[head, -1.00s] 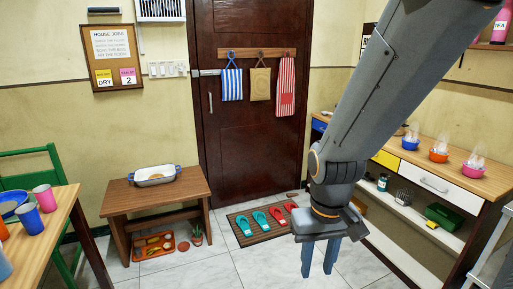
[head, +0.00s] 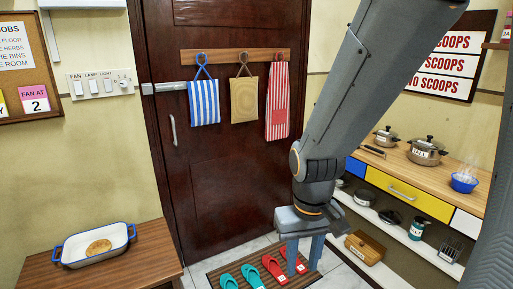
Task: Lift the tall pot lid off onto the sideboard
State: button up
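Two metal pots with lids stand on the wooden sideboard (head: 470,187) at the right in the head view. The larger, nearer pot (head: 424,158) has a small label on its front, too small to read surely, and its lid (head: 427,145) with a dark knob is on it. The smaller pot (head: 386,141) stands behind it to the left, lidded too. Which is the tall one I cannot tell for sure. My gripper (head: 303,268) points down, its two blue fingers apart and empty, left of the sideboard and away from both pots.
A dark utensil (head: 374,151) lies near the smaller pot. A blue bowl (head: 464,183) stands nearer on the sideboard top. Pans and a wooden box (head: 364,247) are on the shelf below. Slippers (head: 272,267) lie on a mat by the door. A bench (head: 150,252) holds a baking dish.

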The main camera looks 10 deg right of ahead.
aim_at(429, 143)
jog(key=z, duration=0.5)
jog(key=i, duration=1.45)
jog(key=z, duration=1.4)
jog(key=i, duration=0.9)
jog(key=z, duration=0.5)
